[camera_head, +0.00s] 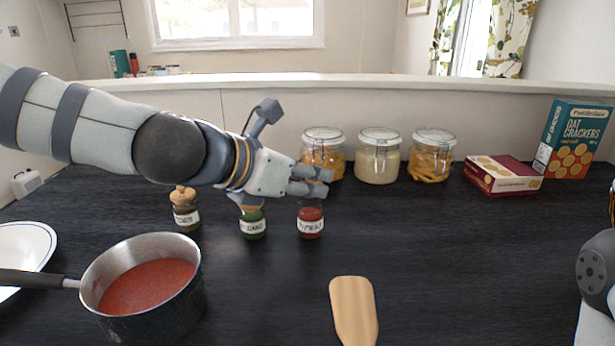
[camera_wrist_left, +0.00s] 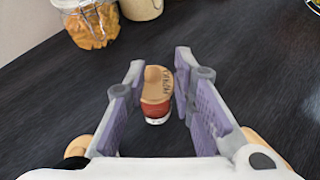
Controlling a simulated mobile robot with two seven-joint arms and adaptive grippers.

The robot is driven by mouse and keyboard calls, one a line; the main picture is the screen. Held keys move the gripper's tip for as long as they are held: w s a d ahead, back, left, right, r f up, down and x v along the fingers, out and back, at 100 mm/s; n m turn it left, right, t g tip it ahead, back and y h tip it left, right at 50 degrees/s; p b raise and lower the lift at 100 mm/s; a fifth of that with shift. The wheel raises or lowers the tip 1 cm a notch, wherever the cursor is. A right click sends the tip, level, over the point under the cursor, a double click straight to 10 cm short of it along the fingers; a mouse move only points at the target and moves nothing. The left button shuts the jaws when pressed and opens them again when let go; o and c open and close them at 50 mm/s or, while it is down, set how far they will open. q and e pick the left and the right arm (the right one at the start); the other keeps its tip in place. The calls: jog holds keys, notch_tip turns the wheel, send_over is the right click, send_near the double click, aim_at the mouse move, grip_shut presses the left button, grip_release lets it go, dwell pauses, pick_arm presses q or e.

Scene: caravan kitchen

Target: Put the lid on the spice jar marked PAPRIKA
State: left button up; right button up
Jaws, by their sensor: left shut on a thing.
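The PAPRIKA jar (camera_head: 310,224), a small glass jar of red spice with a white label, stands upright on the dark counter. My left gripper (camera_head: 312,182) is directly above its mouth, coming in from the left. The red jar (camera_wrist_left: 155,109) shows just below the lid there; whether lid and rim touch is unclear. In the head view the fingers hide the lid. My right gripper is not in view.
A green-filled jar (camera_head: 252,224) and a brown jar with a wooden lid (camera_head: 186,212) stand to the left. A pot of red sauce (camera_head: 100,305) is front left, a wooden spatula (camera_head: 354,310) in front. Clip-top jars (camera_head: 378,160) and boxes (camera_head: 502,177) stand behind.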

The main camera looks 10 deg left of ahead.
pick_arm(q)
jog(key=shift+r, duration=0.15)
jog(key=shift+r, duration=0.65)
jog(key=o, duration=0.5)
jog(key=v, duration=1.1)
dwell(0.3)
